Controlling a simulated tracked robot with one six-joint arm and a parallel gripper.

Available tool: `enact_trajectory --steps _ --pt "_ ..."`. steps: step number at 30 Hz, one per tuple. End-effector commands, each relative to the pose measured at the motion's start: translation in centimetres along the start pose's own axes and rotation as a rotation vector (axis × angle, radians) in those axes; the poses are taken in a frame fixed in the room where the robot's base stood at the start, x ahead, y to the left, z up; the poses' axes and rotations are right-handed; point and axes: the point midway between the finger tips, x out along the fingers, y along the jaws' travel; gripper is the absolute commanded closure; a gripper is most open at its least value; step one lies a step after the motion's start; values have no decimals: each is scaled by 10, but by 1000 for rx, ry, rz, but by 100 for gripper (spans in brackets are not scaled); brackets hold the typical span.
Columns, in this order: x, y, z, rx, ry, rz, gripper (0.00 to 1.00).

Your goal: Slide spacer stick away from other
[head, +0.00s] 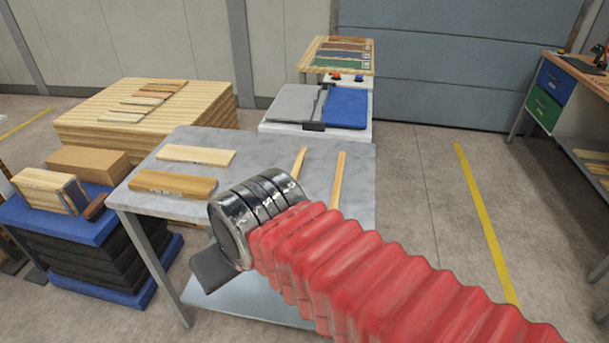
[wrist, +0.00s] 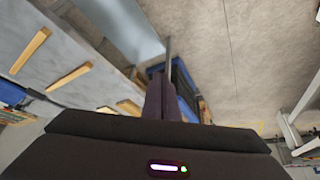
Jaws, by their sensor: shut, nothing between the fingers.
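Two thin light-wood spacer sticks lie on the grey marbled table top. In the head view, one stick (head: 299,163) is on the left and the other stick (head: 338,180) is on the right. They lie roughly side by side with a gap of bare table between them. Both also show at the left of the wrist view, one stick (wrist: 30,50) above the other stick (wrist: 68,77). My gripper (wrist: 168,88) is shut and empty, apart from both sticks, off the table's edge in the wrist view.
The table (head: 258,150) also bears a pale board (head: 196,155) and a browner board (head: 172,184) on its left. A pallet-like wood stack (head: 150,130) stands behind left. A white-and-blue unit (head: 345,107) stands behind the table. Floor to the right is clear.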

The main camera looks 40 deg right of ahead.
Motion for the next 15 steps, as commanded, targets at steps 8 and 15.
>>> enact_trajectory --steps 8,15 --pt "2 13 -17 160 -46 -3 100" --pt "11 41 -51 483 -130 -16 100"
